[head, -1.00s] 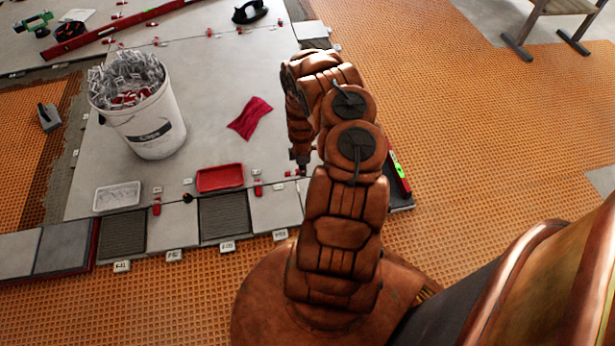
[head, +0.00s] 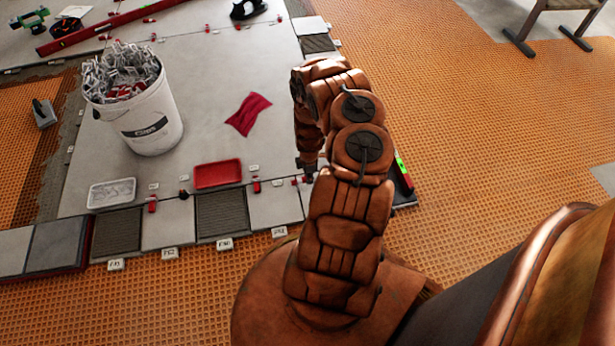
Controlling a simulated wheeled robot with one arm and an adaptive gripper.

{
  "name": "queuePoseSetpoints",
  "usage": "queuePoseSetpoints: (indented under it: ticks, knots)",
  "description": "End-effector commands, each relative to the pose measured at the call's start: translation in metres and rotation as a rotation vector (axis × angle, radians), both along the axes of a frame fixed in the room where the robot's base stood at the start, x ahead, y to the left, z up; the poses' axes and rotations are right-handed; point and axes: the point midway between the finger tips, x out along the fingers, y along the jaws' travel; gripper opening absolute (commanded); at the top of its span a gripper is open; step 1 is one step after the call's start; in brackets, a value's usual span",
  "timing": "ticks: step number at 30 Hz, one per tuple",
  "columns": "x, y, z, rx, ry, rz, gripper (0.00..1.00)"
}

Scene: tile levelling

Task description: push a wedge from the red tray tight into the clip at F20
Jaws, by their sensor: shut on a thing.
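The red tray (head: 217,174) lies on the grey tiles left of my gripper; its contents are too small to make out. My gripper (head: 307,172) points down at the right end of the tile row, low over the tiles and mostly hidden behind my own arm. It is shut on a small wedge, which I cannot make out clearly. Red wedges stand in clips at the joints, one at the left (head: 152,204) and one right of the tray (head: 256,186). White tags, one of them (head: 279,232), line the front edge; I cannot read which is F20.
A white bucket of clips (head: 150,128) stands behind a pale tray (head: 112,193). A red cloth (head: 248,114) lies on the tiles. Orange matting (head: 470,200) is open at the right.

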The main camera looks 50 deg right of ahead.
Motion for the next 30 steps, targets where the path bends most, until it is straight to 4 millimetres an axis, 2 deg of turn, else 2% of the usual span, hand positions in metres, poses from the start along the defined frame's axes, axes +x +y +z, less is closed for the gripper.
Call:
queuePoseSetpoints:
  ticks: [13,24,30]
  knots:
    - [-0.023,-0.029,0.000,-0.001,0.001,-0.002,0.06]
    - [-0.022,-0.029,-0.030,-0.001,-0.001,0.000,0.06]
    - [-0.022,-0.029,-0.036,-0.001,-0.001,0.000,0.06]
